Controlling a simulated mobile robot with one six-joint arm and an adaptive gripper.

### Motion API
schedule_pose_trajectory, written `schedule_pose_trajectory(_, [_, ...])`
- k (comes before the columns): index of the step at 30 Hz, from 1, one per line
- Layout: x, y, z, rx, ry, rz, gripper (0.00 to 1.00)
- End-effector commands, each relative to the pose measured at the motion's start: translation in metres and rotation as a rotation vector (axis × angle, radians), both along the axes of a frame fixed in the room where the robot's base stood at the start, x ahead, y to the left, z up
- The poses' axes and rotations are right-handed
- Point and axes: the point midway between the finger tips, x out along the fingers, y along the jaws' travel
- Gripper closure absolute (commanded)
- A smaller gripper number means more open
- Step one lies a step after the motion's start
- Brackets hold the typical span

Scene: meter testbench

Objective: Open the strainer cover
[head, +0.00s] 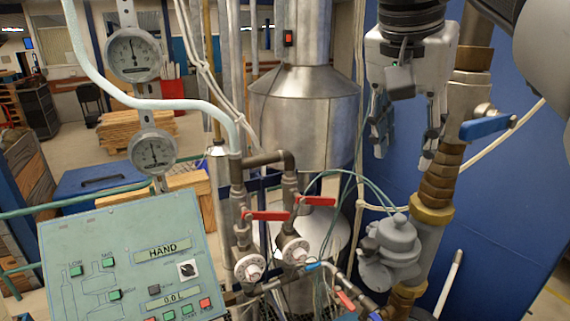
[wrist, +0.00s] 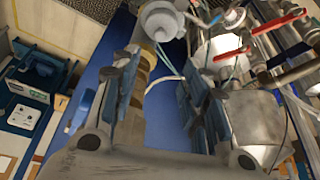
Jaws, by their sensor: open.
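A grey round housing with a domed cap (head: 395,235), which looks like the strainer cover, sits on the pipework at the lower right in the head view. It also shows at the top of the wrist view (wrist: 162,20), beyond my fingertips. I cannot tell whether the cap is fully closed. My gripper (head: 404,148) is open and empty, pointing down above the housing and apart from it. Both dark finger pads show in the wrist view (wrist: 160,78), with a gap between them.
A brass-fitted vertical pipe (head: 440,170) with a blue lever (head: 486,127) stands right of my gripper. Red-handled valves (head: 265,215) and a metal tank (head: 305,115) are to the left. Thin cables loop near the housing. A control panel (head: 130,260) stands at the lower left.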

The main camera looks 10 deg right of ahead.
Motion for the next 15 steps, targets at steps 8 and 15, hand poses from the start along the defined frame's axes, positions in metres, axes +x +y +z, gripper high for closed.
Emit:
schedule_pose_trajectory(8, [0.012,-0.014,-0.049,0.001,0.004,0.000,0.59])
schedule_pose_trajectory(15, [0.026,-0.029,-0.098,0.000,0.003,0.001,0.59])
